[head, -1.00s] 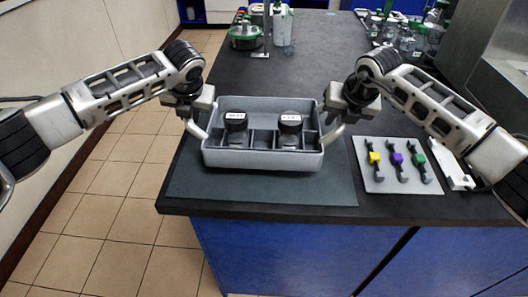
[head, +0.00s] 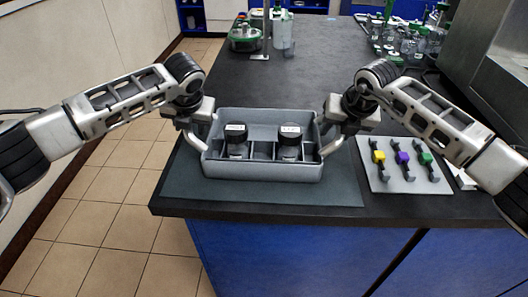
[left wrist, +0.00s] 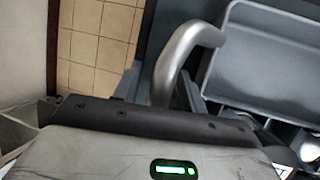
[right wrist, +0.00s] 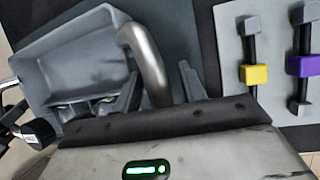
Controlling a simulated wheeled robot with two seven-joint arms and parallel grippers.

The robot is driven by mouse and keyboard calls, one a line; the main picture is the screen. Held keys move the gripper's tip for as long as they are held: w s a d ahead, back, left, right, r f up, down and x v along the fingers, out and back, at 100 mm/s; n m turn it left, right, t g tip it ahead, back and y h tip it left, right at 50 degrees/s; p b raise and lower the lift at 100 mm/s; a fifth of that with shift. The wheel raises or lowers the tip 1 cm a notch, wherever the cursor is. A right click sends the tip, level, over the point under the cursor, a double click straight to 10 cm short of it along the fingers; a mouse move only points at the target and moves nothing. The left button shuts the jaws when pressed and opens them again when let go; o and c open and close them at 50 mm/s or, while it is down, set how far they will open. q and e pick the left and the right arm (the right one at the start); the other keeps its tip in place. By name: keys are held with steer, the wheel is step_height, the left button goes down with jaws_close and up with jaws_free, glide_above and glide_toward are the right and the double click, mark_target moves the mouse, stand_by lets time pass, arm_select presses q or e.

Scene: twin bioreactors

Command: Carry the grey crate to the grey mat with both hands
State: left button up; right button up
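The grey crate (head: 262,171) sits over the dark grey mat (head: 335,190), level, and looks to rest on it. Two black-capped bottles with white labels, a left bottle (head: 236,141) and a right bottle (head: 289,143), stand upright in its compartments. My left gripper (head: 197,130) is at the crate's left handle (left wrist: 168,70). My right gripper (head: 331,128) is at the right handle (right wrist: 150,62). In each wrist view the fingers stand either side of the handle with a narrow gap, so both look open around it. The crate's underside is hidden.
A light board (head: 405,183) with yellow, purple and green clips lies on the black bench (head: 270,88) right of the mat. The bench behind the crate is clear.

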arm_select(q)
steer(key=v, duration=1.2)
arm_select(e)
steer(key=shift+r, duration=0.15)
steer(key=v, duration=1.1)
steer(key=shift+s+r, duration=0.15)
steer(key=shift+r, duration=0.2)
steer(key=shift+s+f, duration=0.1)
